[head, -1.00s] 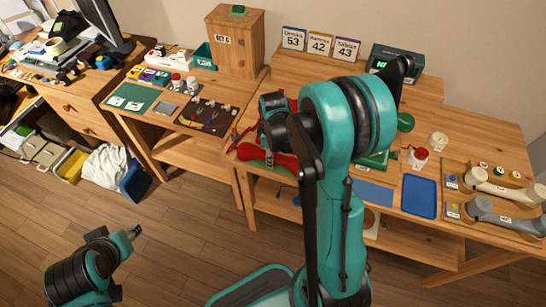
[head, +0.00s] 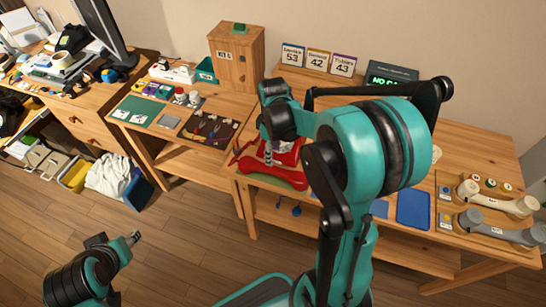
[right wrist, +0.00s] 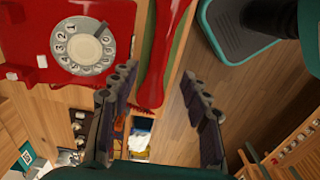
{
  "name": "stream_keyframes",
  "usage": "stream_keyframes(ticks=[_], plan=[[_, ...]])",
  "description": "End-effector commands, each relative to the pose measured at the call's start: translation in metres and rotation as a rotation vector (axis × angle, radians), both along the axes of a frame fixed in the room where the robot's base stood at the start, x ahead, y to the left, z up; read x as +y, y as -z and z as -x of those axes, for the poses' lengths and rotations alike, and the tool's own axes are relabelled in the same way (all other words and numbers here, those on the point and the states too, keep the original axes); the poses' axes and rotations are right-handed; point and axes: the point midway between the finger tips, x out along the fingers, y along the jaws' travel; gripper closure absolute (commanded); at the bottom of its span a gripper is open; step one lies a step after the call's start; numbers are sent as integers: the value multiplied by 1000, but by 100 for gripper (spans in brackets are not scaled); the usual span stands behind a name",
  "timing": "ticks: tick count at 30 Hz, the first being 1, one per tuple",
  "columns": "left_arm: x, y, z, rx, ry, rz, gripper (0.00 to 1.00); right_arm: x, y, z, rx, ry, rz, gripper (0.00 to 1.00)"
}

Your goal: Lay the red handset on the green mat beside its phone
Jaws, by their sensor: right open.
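The red handset (head: 272,178) lies at the front of the right table, before the red phone (head: 291,155). In the right wrist view the handset (right wrist: 158,55) lies lengthwise beside the red phone (right wrist: 117,20) with its dial. A strip of the green mat (right wrist: 182,38) shows along the handset's edge, so it appears to lie over the mat. My right gripper (right wrist: 158,78) is open, its fingers on either side of the handset's near end in that view; contact is not visible. My left gripper (head: 135,237) hangs empty over the floor; its jaws are too small to judge.
A blue mat (head: 413,210) and cream (head: 497,198) and grey (head: 500,229) handsets lie to the right. A tool board (head: 209,129) is on the left table. My right arm hides much of the right table's middle.

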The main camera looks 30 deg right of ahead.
Motion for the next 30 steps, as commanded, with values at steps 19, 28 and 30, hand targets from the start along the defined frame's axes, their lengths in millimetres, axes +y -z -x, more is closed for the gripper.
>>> stream_keyframes(ticks=[19, 28, 30], plan=[[0, -4, 0, 0, 0, 0, 60, 78, -90, 75, -407, 448, -62, 53], [0, -4, 0, 0, 0, 0, 60, 104, -96, 108, -579, 659, -201, 53], [0, -4, 0, 0, 0, 0, 60, 106, -96, 110, -590, 676, -215, 53]])
